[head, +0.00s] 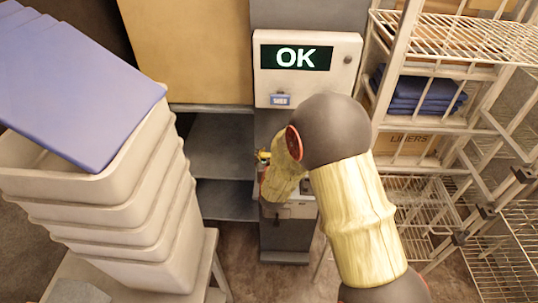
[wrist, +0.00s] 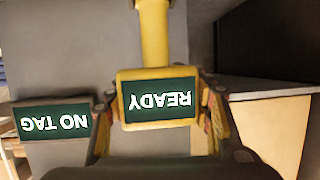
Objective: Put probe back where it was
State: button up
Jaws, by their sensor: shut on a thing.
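The probe (wrist: 153,35) is yellow, with a shaft and a boxy head whose dark screen reads READY, upside down in the wrist view. My gripper (wrist: 160,108) is shut on the probe's head, one finger on each side. In the head view a small yellow part of the probe (head: 263,155) shows by my gripper, in front of the grey column; my arm hides most of it. I cannot tell whether the probe touches the column or a holder.
A white panel (head: 340,80) reading OK is on the grey column (head: 285,240). A NO TAG screen (wrist: 55,122) shows in the wrist view. Stacked pale bins (head: 130,230) with a blue lid (head: 75,75) stand left. A wire rack (head: 425,195) stands right.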

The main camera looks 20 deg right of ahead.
jog(key=shift+r, duration=0.1)
jog(key=o, duration=1.4)
jog(key=shift+f, duration=0.2)
jog(key=shift+r, duration=0.1)
